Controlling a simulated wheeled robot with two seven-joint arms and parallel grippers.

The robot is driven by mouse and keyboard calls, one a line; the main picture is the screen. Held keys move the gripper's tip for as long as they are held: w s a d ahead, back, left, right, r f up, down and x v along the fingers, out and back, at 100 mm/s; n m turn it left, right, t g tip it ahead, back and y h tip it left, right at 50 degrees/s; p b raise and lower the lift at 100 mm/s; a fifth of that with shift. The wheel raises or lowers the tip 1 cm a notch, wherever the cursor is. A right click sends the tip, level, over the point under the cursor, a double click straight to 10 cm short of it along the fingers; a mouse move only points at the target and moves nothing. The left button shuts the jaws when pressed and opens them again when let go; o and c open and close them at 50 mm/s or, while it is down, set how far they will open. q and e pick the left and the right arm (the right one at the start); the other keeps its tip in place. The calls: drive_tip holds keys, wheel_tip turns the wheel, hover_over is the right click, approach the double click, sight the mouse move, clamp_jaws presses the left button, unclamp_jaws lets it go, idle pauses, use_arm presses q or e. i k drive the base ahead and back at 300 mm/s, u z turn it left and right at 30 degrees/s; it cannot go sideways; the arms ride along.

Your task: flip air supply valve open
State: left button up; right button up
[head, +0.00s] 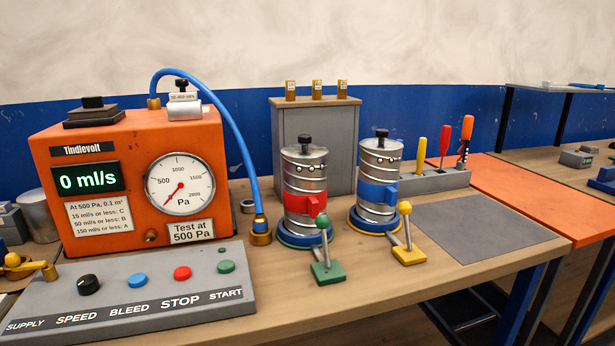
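The air supply valve (30,267) is a brass-yellow fitting with a rounded knob. It sits at the far left of the grey control panel (240,290), behind the printed word SUPPLY. Its handle lies roughly flat, and I cannot tell from this view whether it is open. The orange tester (130,220) behind the panel reads 0 ml/s, and its dial (180,185) has a red needle pointing to the lower left. Neither of my grippers shows in the head view.
The panel also has a black knob (88,285) and blue, red and green buttons. A blue hose (230,128) arches down to a brass end on the bench. Two metal duct canisters and green and yellow clamps stand right of it. A grey mat (485,229) is bare.

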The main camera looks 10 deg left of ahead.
sight(13, 260)
drive_tip(key=u, duration=1.7)
drive_tip(key=k, duration=0.4)
drive_tip(key=u, duration=0.3)
